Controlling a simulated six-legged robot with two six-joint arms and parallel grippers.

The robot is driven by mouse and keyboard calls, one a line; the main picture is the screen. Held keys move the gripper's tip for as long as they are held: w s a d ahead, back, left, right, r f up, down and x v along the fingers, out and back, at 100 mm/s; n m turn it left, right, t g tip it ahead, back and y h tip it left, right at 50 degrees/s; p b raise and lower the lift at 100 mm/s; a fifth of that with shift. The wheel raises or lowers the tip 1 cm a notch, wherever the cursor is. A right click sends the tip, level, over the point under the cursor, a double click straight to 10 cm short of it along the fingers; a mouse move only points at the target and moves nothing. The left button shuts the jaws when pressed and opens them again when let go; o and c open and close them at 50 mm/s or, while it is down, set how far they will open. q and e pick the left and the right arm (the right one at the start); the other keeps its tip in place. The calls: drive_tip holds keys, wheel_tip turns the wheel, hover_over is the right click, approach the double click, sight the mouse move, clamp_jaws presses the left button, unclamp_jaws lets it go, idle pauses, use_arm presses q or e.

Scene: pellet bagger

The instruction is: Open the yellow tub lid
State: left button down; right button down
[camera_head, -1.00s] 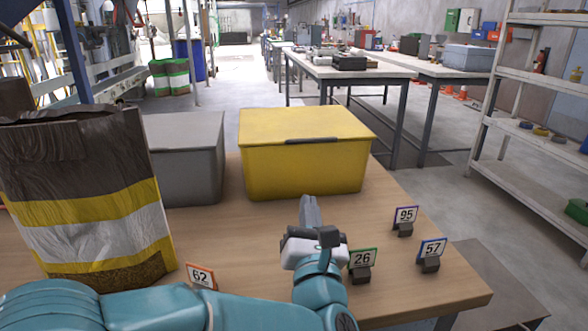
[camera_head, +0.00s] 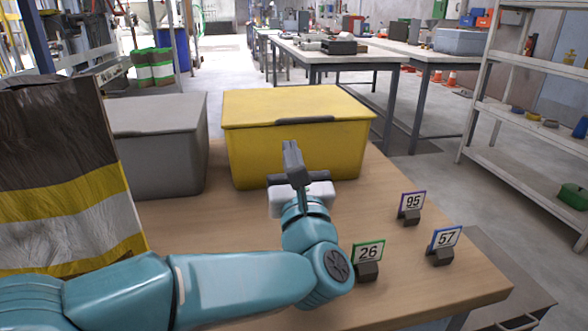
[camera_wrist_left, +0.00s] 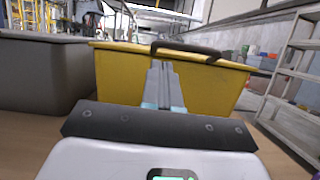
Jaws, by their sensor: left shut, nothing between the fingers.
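The yellow tub (camera_head: 300,155) stands on the wooden table, with its yellow lid (camera_head: 290,103) closed. A dark handle (camera_head: 305,120) sits on the lid's front edge. My left gripper (camera_head: 291,147) is in front of the tub, a little below the handle, with its fingers shut and empty. In the left wrist view the fingertips (camera_wrist_left: 160,64) point at the tub's front wall just under the dark handle (camera_wrist_left: 188,50). I cannot tell whether they touch the tub. My right gripper is not in view.
A grey lidded tub (camera_head: 160,145) stands left of the yellow one. A large striped bag (camera_head: 60,180) is at the left front. Number cards 26 (camera_head: 368,256), 95 (camera_head: 411,205) and 57 (camera_head: 443,243) stand on the right of the wooden table (camera_head: 400,275).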

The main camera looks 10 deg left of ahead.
use_arm(q)
drive_tip(key=shift+x, duration=1.85)
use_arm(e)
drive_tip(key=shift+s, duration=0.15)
